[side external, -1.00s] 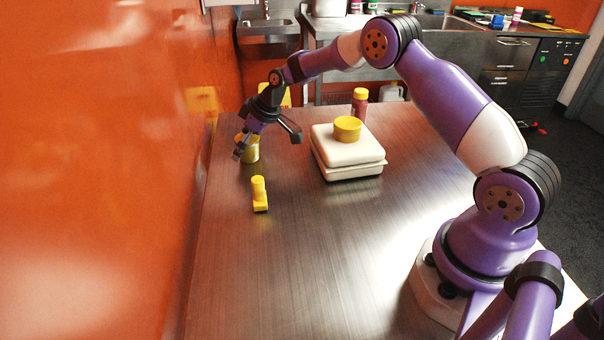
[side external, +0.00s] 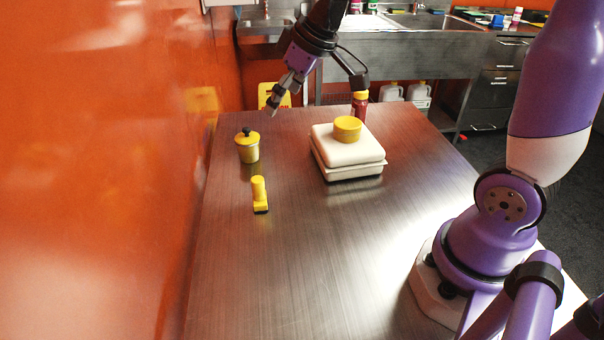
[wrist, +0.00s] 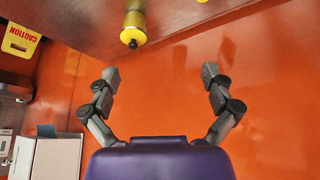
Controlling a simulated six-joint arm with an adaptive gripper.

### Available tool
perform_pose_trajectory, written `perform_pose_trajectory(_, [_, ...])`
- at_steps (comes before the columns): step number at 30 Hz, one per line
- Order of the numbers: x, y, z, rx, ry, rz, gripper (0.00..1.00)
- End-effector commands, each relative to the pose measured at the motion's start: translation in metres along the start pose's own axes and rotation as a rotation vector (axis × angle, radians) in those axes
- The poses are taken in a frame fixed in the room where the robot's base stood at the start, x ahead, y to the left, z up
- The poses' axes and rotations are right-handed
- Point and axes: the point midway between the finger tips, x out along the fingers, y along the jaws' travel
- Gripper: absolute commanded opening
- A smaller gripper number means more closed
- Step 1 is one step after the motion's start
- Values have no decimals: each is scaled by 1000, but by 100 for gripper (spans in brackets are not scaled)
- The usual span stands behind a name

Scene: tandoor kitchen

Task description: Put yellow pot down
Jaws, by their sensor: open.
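The yellow pot (side external: 248,148), a small yellow-lidded pot with a dark knob, stands upright on the steel table (side external: 300,250) near its left edge, close to the orange wall. It also shows in the wrist view (wrist: 133,28) at the top, apart from my fingers. My gripper (side external: 315,98) is raised above the far part of the table, to the right of the pot and clear of it. In the wrist view its fingers (wrist: 160,78) are spread wide with nothing between them.
A yellow L-shaped object (side external: 260,195) stands in front of the pot. To the right, a white box (side external: 347,152) carries a yellow round container (side external: 347,128), with a red bottle (side external: 360,107) behind it. The orange wall (side external: 100,170) runs along the left. The table's front is clear.

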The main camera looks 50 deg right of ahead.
Motion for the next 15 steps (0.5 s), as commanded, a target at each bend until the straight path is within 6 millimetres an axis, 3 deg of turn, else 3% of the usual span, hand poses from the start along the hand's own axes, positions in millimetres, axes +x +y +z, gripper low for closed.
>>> perform_pose_trajectory(1, [-19, -15, 15, 22, 6, 18, 96])
perform_pose_trajectory(3, [-37, -30, 40, 66, 5, 40, 96])
perform_pose_trajectory(6, [-52, -45, 75, 125, 4, 65, 96])
perform_pose_trajectory(10, [-59, -55, 110, 183, 5, 85, 96])
perform_pose_trajectory(15, [-60, -59, 129, 217, 5, 95, 96])
